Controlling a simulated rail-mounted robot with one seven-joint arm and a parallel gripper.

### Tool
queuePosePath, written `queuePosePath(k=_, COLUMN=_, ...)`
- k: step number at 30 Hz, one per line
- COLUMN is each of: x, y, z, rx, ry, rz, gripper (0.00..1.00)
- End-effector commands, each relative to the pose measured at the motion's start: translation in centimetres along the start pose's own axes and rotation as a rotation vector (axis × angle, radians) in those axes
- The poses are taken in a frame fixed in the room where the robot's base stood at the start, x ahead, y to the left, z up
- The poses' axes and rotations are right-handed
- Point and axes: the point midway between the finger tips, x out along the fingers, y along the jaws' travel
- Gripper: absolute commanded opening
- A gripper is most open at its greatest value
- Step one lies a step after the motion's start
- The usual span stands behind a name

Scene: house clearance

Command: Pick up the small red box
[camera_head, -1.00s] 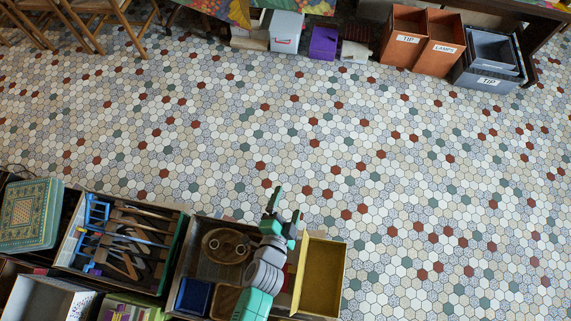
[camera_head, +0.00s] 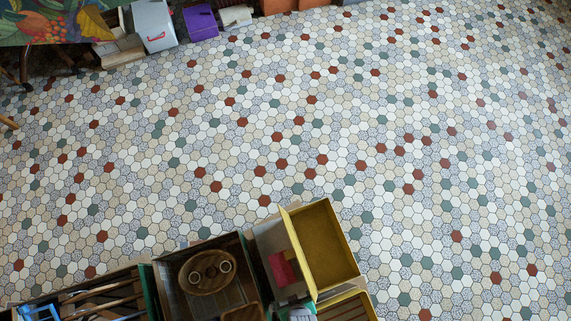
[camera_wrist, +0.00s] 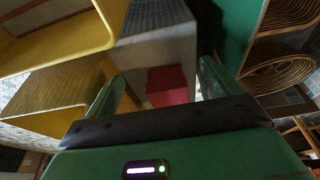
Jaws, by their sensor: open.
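The small red box (camera_head: 284,268) lies in a light-coloured compartment at the lower middle of the head view, left of a yellow box. In the wrist view, the red box (camera_wrist: 168,86) shows ahead, between the two green fingers and apart from them. My gripper (camera_wrist: 163,74) is open and empty, pointing into the compartment. In the head view only a grey-green piece of my arm shows at the bottom edge, and the fingers cannot be made out there.
The open yellow box (camera_head: 330,248) stands tight on the right, and its wall is close in the wrist view (camera_wrist: 60,40). On the left is a crate with a round wicker tray (camera_head: 207,271) and a green side wall (camera_wrist: 232,35).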

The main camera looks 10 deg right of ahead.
Motion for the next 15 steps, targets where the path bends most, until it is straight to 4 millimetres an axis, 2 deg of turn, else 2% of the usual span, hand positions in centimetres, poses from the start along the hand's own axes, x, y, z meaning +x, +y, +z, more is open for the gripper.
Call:
queuePosePath(k=1, x=0.7, y=0.1, z=-1.5, rx=0.000, ry=0.007, rz=0.001, gripper=0.89)
queuePosePath(k=3, x=1.2, y=0.0, z=-3.4, rx=0.001, ry=0.008, rz=0.001, gripper=0.89)
queuePosePath(k=9, x=2.5, y=0.0, z=-7.8, rx=0.001, ry=0.005, rz=0.001, gripper=0.89)
queuePosePath(k=15, x=2.8, y=0.0, z=-9.8, rx=0.000, ry=0.004, rz=0.000, gripper=0.89)
